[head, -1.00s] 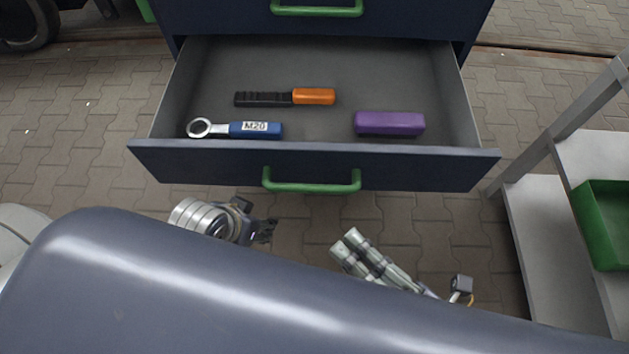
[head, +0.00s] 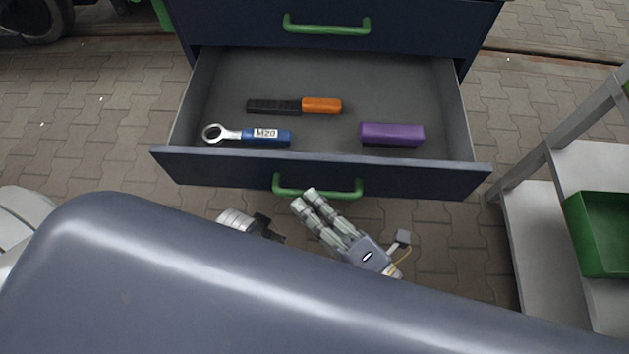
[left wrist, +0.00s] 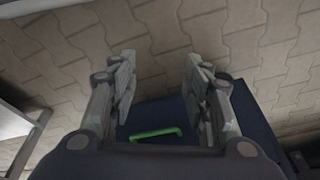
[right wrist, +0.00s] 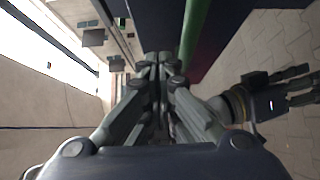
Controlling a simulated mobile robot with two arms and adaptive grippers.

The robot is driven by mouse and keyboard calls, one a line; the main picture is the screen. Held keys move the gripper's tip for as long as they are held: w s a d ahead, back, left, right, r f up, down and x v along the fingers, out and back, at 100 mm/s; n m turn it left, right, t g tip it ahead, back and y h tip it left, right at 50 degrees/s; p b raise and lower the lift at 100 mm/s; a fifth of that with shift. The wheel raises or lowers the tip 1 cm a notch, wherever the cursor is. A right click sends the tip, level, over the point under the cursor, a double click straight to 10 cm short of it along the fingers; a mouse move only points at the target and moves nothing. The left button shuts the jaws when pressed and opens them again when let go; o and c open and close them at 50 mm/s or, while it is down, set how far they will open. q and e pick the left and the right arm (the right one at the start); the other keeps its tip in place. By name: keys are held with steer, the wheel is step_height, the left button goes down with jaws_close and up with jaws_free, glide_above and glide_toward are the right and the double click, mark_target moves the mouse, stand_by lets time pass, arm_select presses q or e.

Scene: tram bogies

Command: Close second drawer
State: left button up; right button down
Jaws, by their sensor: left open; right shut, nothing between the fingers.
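The drawer (head: 220,168) stands pulled out of a dark blue cabinet in the head view, with a green bar handle (head: 290,191) on its front. It holds a wrench marked M20 (head: 245,135), a black and orange tool (head: 295,105) and a purple block (head: 392,133). My right gripper (head: 305,200) is shut and empty, with its fingertips at the handle in this view; I cannot tell whether they touch it. In the right wrist view the shut fingers (right wrist: 160,62) are beside a green bar (right wrist: 192,30). My left gripper (left wrist: 157,70) is open and empty in the left wrist view.
Another drawer with a green handle (head: 327,27) is shut above the open one. A grey shelf rack (head: 530,235) with a green bin (head: 600,235) stands at the right.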

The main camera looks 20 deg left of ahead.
mark_target(294, 168)
steer(key=shift+w+a, duration=0.15)
steer(key=shift+w, duration=0.75)
steer(key=shift+w+a, duration=0.1)
steer(key=shift+w, duration=0.75)
